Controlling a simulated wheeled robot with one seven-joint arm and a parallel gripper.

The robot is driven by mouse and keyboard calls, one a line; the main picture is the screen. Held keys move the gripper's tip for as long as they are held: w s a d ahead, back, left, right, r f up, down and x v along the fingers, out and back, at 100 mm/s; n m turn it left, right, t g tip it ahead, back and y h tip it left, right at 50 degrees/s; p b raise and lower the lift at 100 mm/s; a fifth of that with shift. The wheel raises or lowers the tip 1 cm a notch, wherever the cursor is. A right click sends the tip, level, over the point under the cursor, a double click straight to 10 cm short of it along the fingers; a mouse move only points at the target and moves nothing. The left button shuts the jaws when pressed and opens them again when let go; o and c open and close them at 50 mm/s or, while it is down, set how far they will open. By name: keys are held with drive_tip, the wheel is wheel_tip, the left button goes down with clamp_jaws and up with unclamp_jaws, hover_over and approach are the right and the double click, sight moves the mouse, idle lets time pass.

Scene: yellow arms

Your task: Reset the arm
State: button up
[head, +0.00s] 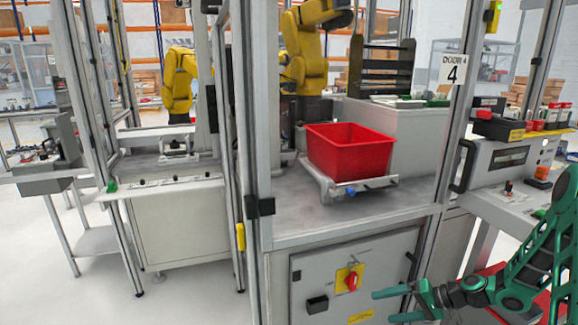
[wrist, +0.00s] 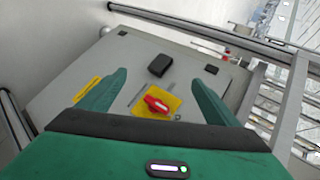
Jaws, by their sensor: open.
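My green arm enters the head view from the lower right. My gripper (head: 388,305) reaches left in front of the grey cabinet panel (head: 333,258), with its two fingers spread apart and nothing between them. In the wrist view my gripper (wrist: 150,92) also shows open, its two green fingers on either side of the panel's red rotary switch (wrist: 157,104) on a yellow plate. The switch lies beyond the fingers, apart from them as far as I can tell.
A red bin (head: 350,150) stands on the cell's worktop above the panel. Metal frame posts (head: 252,110) and a black door handle (head: 465,165) are close by. Yellow robot arms (head: 305,60) stand behind. Open floor (head: 190,295) lies at the lower left.

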drive_tip(key=s+d+r+g+h, duration=0.2)
drive_tip(key=s+d+r+h, duration=0.2)
drive_tip(key=s+r, duration=0.55)
drive_tip(key=s+d+r+g+h, duration=0.2)
drive_tip(key=s+d+r+h, duration=0.2)
drive_tip(key=s+r, duration=0.55)
drive_tip(key=s+r+m+h, duration=0.1)
drive_tip(key=s+r, duration=0.3)
drive_tip(key=s, duration=0.4)
drive_tip(key=s+d+r+m+h, duration=0.1)
drive_tip(key=s+r+m, duration=0.1)
drive_tip(key=s+r, duration=0.3)
drive_tip(key=s, duration=0.4)
drive_tip(key=shift+r, duration=0.3)
drive_tip(key=shift+w+f+g, duration=0.25)
drive_tip(key=shift+w+g, duration=0.05)
drive_tip(key=shift+w, duration=0.3)
drive_tip(key=shift+d, duration=0.1)
